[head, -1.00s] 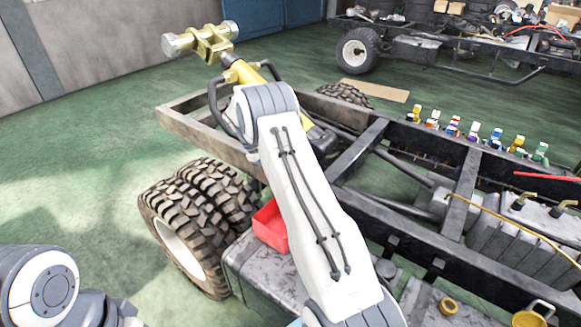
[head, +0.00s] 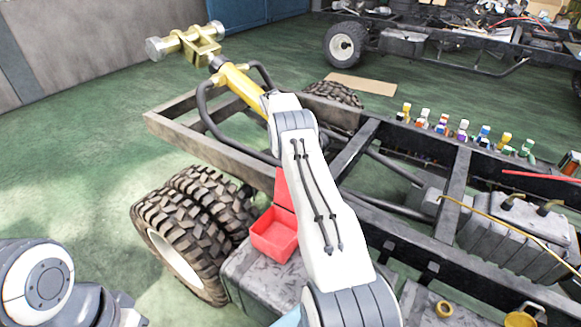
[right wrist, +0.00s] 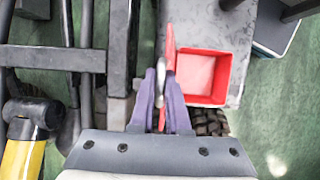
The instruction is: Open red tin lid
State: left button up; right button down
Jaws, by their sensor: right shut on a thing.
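The red tin (head: 274,236) sits on a grey metal box beside the truck frame. Its lid (head: 283,188) stands up, opened, at the tin's far edge. The right wrist view shows the open tin (right wrist: 222,78) from above, with a pale inside, and the lid (right wrist: 170,42) edge-on beside it. My right gripper (right wrist: 163,88) is shut on the lid, which stands between its purple fingers. In the head view my right arm hides that gripper. Only part of my left arm shows at the lower left; its gripper is not in view.
Large tyres (head: 195,220) stand left of the grey box (head: 262,280). The truck frame (head: 225,160) runs behind and right, with several coloured bottles (head: 465,130) along it. Green floor is clear at left.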

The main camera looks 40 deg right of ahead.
jog(key=shift+s+d+f, duration=0.15)
jog(key=shift+s+d, duration=0.05)
jog(key=shift+a, duration=0.1)
